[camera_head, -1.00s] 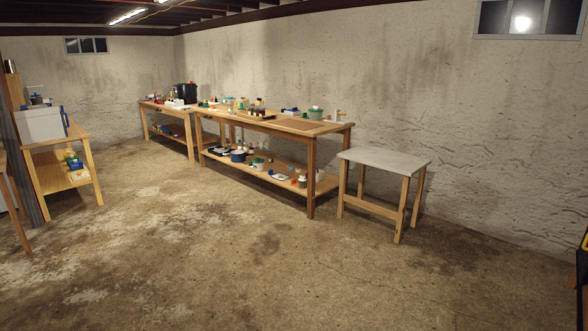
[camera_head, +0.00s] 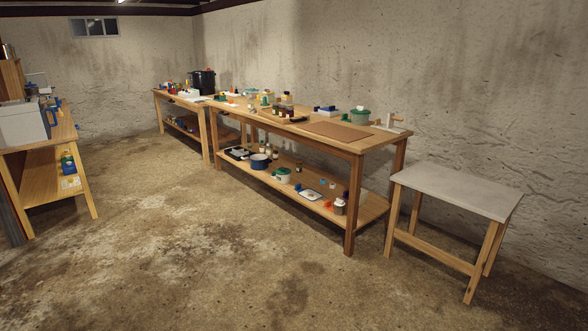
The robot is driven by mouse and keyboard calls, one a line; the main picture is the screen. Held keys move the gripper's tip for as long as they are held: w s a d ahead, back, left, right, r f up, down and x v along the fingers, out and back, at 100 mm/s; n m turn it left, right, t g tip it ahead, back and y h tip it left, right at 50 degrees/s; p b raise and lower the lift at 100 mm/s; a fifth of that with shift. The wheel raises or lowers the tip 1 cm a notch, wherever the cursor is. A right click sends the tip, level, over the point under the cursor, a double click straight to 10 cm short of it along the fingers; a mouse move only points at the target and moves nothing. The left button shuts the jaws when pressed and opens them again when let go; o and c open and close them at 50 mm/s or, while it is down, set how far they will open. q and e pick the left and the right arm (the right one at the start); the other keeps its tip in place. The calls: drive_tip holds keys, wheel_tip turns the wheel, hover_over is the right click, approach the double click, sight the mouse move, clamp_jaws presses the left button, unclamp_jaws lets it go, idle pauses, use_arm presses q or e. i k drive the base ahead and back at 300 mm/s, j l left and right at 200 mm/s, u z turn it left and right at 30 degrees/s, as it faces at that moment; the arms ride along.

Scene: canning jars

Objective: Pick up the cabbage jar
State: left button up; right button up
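I cannot pick out the cabbage jar for certain at this distance. Several small jars (camera_head: 286,109) stand together in or on a tray on the long wooden workbench (camera_head: 376,146). More small jars and bottles stand on its lower shelf, among them a brownish one with a white top (camera_head: 339,206) near the right end. Neither of my grippers is in view.
A bare grey-topped table (camera_head: 457,190) stands right of the workbench. A second bench with a black pot (camera_head: 203,82) stands farther back. A wooden shelf unit with a white box (camera_head: 22,124) is at the left. The concrete floor (camera_head: 170,240) in front is clear.

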sight(289, 111)
drive_tip(key=i, duration=2.75)
